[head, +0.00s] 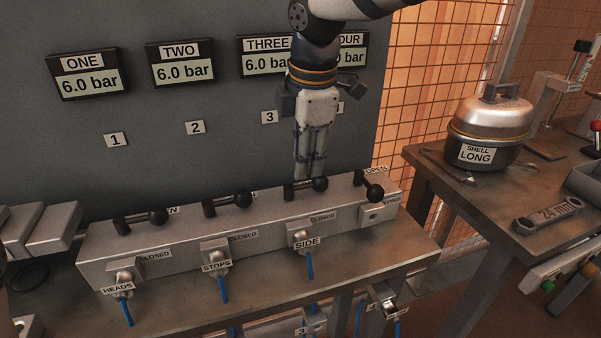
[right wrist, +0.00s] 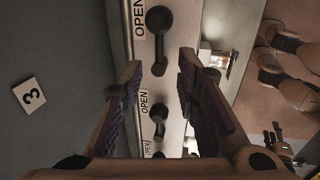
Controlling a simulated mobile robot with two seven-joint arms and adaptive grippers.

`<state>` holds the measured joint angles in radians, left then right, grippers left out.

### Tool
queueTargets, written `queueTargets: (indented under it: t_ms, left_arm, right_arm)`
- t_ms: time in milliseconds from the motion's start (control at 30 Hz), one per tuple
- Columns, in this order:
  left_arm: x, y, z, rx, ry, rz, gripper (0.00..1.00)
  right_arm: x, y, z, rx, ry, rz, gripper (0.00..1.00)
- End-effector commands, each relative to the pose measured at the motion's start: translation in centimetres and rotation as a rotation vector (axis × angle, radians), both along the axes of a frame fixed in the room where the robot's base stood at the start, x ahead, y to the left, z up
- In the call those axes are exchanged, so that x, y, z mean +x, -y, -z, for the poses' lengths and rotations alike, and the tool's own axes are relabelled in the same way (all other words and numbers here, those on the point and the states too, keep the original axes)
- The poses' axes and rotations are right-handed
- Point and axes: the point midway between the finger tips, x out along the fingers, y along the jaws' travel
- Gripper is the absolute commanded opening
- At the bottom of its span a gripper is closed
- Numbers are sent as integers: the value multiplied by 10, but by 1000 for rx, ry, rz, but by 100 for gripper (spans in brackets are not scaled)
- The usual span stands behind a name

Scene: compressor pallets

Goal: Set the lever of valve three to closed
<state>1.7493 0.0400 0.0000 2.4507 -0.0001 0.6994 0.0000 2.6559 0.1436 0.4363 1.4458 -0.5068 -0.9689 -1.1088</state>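The lever of valve three (head: 305,187) has a black knob and lies along the top of the grey manifold (head: 180,248), its knob to the right in the head view. The lever (right wrist: 158,20) also shows in the right wrist view, its knob beside an OPEN label. My right gripper (head: 310,176) points down just above this lever. In the right wrist view its fingers (right wrist: 160,72) are apart, one on either side of the lever's pivot end, with nothing clamped. The gauge THREE (head: 263,64) shows 6.0 bar, partly hidden by my arm.
Levers one (head: 140,220) and two (head: 228,200) also lie along the manifold. Lever four (head: 373,187) points toward the front. Tags with blue lines hang at the front, including SIDE (head: 307,244). A table (head: 425,160) at right holds a pot (head: 488,130) and wrench (head: 548,215).

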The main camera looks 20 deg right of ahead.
Motion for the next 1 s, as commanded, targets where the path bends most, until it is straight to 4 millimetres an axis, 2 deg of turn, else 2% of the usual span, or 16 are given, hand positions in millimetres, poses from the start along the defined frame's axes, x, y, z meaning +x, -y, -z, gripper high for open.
queueTargets:
  t_ms: [33, 100, 300, 567, 700, 1000]
  left_arm:
    - [-1, 0, 2, 0, -5, 0, 40]
    - [-2, 0, 2, 0, -7, 0, 40]
    - [-3, 0, 3, 1, -10, 0, 40]
    - [-2, 0, 3, 0, -10, 0, 40]
    - [-2, 0, 3, 0, -10, 0, 40]
    - [-3, 0, 3, 0, -10, 0, 40]
  right_arm:
    - [2, 0, 15, 0, -7, 0, 29]
    - [4, 0, 29, 0, -7, 1, 29]
    - [10, 0, 50, 0, -1, 2, 29]
    - [10, 0, 52, 0, 0, 2, 29]
    - [10, 0, 51, 1, 0, 2, 0]
    - [11, -1, 51, 3, 3, 3, 0]
